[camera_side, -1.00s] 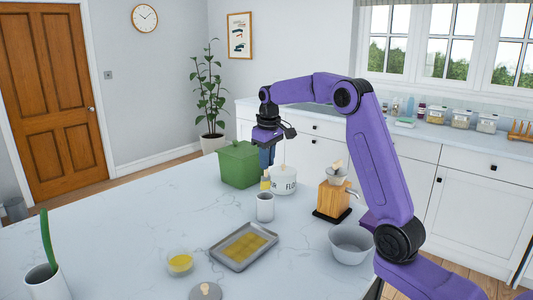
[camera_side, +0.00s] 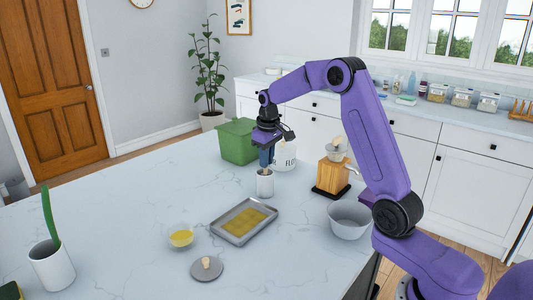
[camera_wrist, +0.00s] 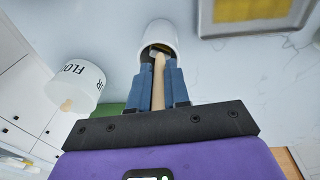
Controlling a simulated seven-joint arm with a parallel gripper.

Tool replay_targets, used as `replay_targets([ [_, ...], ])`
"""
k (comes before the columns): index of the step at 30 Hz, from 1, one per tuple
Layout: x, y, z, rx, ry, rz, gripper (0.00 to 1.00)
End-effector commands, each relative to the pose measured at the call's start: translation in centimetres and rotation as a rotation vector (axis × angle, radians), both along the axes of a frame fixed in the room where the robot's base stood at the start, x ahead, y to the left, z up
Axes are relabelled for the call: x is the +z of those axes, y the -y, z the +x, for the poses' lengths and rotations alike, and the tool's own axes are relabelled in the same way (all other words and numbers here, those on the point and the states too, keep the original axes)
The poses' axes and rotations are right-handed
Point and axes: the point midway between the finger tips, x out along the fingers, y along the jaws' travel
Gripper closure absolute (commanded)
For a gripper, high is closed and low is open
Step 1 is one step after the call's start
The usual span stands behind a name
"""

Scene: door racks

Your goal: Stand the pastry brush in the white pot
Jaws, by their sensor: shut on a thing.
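The white pot (camera_side: 264,186) stands upright on the marble counter beyond the baking tray. My gripper (camera_side: 266,162) points down just above its rim, with the blue fingers shut on the pastry brush. In the wrist view the brush's pale wooden handle (camera_wrist: 158,85) runs between my fingers (camera_wrist: 163,75). Its far end reaches into the mouth of the white pot (camera_wrist: 160,30). The bristles are mostly hidden inside the pot, and I cannot tell whether they touch the bottom.
A flour pot (camera_side: 286,155) and a green bin (camera_side: 237,140) stand close behind. A baking tray (camera_side: 244,221), yellow dish (camera_side: 181,238) and grey lid (camera_side: 206,268) lie in front. Another white pot (camera_side: 52,268) holds something green.

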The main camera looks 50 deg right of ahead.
Motion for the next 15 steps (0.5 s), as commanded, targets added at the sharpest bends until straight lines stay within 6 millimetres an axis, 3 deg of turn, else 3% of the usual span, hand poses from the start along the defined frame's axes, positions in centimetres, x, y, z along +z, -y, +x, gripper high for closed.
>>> replay_targets([
  [12, -0.33, 0.00, 0.01, 0.000, 0.001, 0.000, 1.00],
  [13, -0.33, 0.00, 0.01, 0.000, 0.001, 0.000, 0.74],
  [15, -0.32, 0.00, 0.01, 0.000, 0.001, 0.000, 0.54],
])
